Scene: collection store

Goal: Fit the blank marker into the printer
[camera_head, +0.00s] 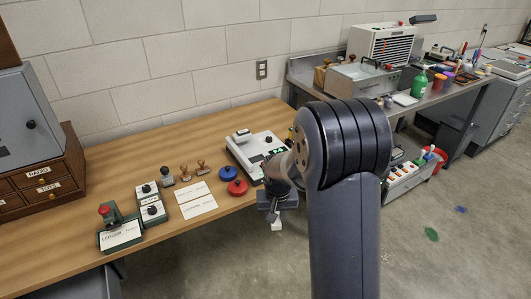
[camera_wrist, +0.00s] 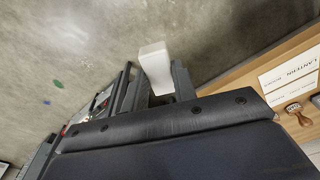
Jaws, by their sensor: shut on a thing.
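My gripper (camera_head: 276,205) is shut on the blank marker (camera_head: 276,225), a small plain white block, in front of the table's front edge. In the wrist view the marker (camera_wrist: 154,62) sits between the two dark fingers and sticks out past their tips, with floor behind it. The white machine with a dark panel (camera_head: 247,147), which looks like the printer, stands on the wooden table, behind and a little left of my gripper. My arm hides its right side, and I cannot make out its slot.
Red and blue round pads (camera_head: 237,187) lie on the table left of my gripper. Cards (camera_head: 194,198), stamps and small green devices (camera_head: 120,234) are further left. A grey bench (camera_head: 440,103) with many items is at the right. Floor in front is open.

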